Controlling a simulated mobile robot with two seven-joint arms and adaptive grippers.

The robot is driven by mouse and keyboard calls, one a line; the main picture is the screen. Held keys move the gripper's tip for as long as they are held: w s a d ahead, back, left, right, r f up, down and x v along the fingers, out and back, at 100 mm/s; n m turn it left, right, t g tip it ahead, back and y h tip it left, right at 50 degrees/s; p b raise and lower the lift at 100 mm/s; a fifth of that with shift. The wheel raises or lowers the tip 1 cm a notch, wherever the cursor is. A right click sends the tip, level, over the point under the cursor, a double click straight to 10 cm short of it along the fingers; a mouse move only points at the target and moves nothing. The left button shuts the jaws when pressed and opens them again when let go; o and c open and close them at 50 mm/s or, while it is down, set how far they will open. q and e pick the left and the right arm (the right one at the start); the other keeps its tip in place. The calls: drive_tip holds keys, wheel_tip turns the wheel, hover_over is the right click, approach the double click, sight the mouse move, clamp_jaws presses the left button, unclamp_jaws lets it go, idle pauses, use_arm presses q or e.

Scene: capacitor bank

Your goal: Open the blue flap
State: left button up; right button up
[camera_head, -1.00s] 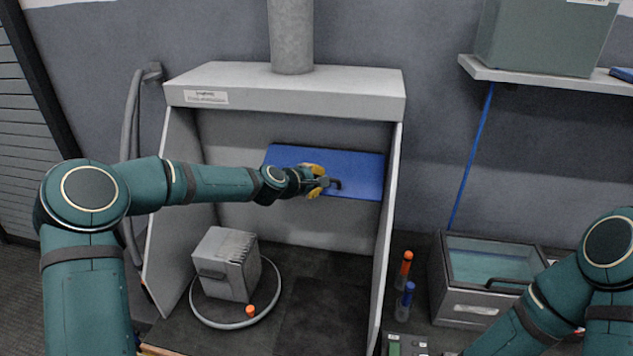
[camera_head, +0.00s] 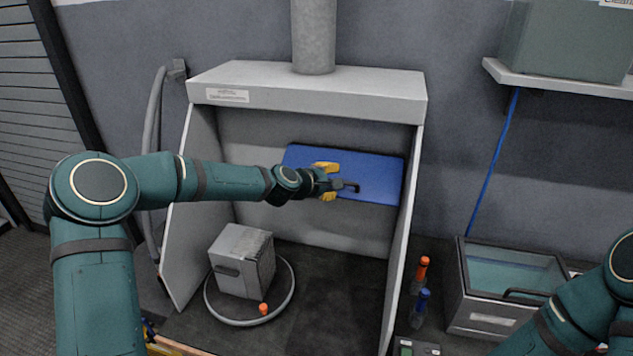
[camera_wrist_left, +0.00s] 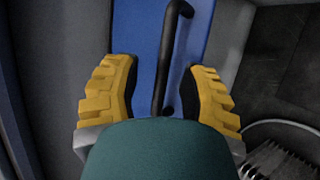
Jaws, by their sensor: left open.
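The blue flap (camera_head: 378,177) is a flat panel at the back of the grey hood. It also fills the middle of the left wrist view (camera_wrist_left: 138,30). A black bar handle (camera_head: 347,186) sticks out from it. In the left wrist view the handle (camera_wrist_left: 172,55) lies between the two yellow finger pads. My left gripper (camera_head: 328,182) is open in front of the flap, its pads on both sides of the handle with gaps between. My right gripper is out of view; only part of that arm shows at the lower right.
The hood (camera_head: 310,97) has side walls left and right of the flap. A lidded tank (camera_head: 505,285) and orange and blue-capped bottles stand to the right.

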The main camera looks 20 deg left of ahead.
use_arm(q)
drive_tip(key=v, duration=1)
drive_tip(key=shift+s, duration=0.2)
drive_tip(key=shift+r, duration=0.15)
drive_tip(key=s+d+f+m+g+b, duration=0.1)
drive_tip(key=s+d+f+m+g, duration=0.15)
drive_tip(key=f, duration=0.55)
drive_tip(key=s+d+f+m+g+b, duration=0.1)
drive_tip(key=s+d+f, duration=0.25)
drive_tip(key=f, duration=0.45)
drive_tip(key=s+d+f+m+g+y+b, duration=0.1)
drive_tip(key=s+f+m+g, duration=0.5)
drive_tip(key=s+f, duration=1.6)
drive_tip(key=d+m+b, duration=0.1)
drive_tip(key=d+m, duration=0.1)
drive_tip(key=m, duration=0.2)
drive_tip(key=shift+s+d+f+y+b, duration=0.15)
drive_tip(key=shift+s+d+y+b, duration=0.05)
drive_tip(key=shift+d+y+b, duration=0.2)
